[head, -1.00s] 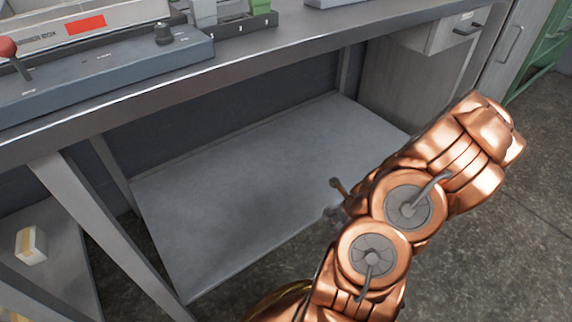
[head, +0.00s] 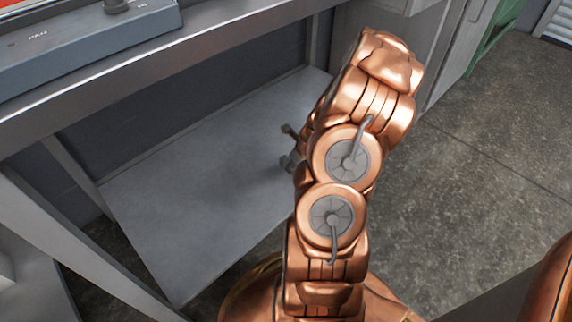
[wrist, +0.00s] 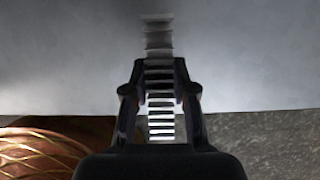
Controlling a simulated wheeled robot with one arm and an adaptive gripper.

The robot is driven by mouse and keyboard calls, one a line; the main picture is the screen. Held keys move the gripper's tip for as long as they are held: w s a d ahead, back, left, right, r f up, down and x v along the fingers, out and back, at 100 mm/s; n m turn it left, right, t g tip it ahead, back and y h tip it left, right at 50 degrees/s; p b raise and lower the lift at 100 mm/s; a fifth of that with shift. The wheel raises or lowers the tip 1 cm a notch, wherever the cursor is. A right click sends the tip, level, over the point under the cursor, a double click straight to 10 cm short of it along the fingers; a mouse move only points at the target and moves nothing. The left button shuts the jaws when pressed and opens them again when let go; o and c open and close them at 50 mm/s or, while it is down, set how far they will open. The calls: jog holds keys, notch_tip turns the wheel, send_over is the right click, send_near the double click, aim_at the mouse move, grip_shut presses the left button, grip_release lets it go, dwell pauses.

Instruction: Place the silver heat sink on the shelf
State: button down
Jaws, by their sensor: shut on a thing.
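The silver heat sink (wrist: 160,124) is a finned strip in the wrist view. My gripper (wrist: 160,72) is shut on it, with one dark finger along each side, and its far end reaches out beyond the fingertips. The grey lower shelf (head: 190,190) lies under the bench in the head view. It also fills the upper part of the wrist view (wrist: 60,70), behind the heat sink. In the head view my copper arm hides the heat sink and most of my gripper. I cannot tell whether the heat sink touches the shelf.
The bench top (head: 190,65) overhangs the shelf, with a blue-grey panel (head: 90,48) on it. A slanted metal leg (head: 75,245) stands at the shelf's left. A grey cabinet (head: 375,25) is behind my arm. The visible shelf surface is bare. Concrete floor (head: 480,130) lies open at right.

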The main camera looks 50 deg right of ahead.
aim_at(285, 155)
jog(key=w, duration=0.2)
jog(key=w+d+b, duration=0.1)
jog(key=w+b, duration=0.1)
jog(key=w, duration=0.1)
jog(key=shift+w+d+f, duration=0.3)
jog(key=shift+d+f, duration=0.05)
jog(key=shift+f, duration=0.05)
notch_tip(285, 155, down, 3)
jog(key=shift+s+f+b, duration=0.1)
jog(key=shift+f+b, duration=0.1)
jog(key=shift+b, duration=1)
jog(key=shift+r, duration=0.1)
jog(key=c, duration=0.9)
grip_release()
